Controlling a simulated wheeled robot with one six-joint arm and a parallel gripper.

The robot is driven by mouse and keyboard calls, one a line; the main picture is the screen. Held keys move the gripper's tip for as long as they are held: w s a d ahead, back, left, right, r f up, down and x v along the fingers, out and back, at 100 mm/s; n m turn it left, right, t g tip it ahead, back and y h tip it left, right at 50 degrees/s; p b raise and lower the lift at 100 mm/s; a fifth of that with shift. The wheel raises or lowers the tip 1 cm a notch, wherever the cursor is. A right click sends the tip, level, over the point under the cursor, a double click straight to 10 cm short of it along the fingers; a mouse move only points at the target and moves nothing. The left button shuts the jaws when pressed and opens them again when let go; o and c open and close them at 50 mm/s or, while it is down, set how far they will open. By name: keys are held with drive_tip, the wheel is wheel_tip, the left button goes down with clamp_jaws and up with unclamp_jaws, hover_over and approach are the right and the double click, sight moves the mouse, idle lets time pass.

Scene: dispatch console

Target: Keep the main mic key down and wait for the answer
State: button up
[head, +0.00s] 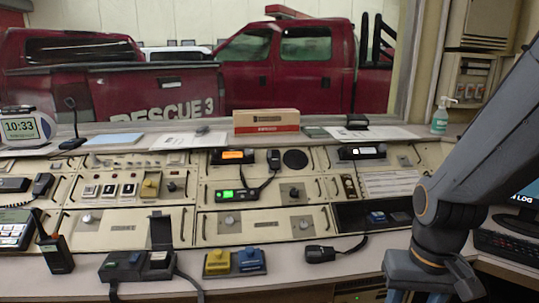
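No label I can read marks the main mic key. Several candidates show in the head view. A double pedestal with a yellow key (217,261) and a blue key (250,259) sits on the front ledge. A black desk unit (124,267) with an upright flap stands left of it. Another yellow key (151,185) is on the sloped panel, and a small blue key (377,217) is in the dark tray at right. My gripper (432,284) is low at the right, right of these keys and apart from them. Its fingertips are hidden or cut off by the bottom edge.
A hand mic (320,254) with its cord lies on the front ledge. A handheld radio (56,254) stands at left. A gooseneck mic (72,120) stands at the back left. A keyboard (510,247) and monitor are at right. The ledge between hand mic and blue key is clear.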

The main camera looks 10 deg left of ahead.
clamp_jaws()
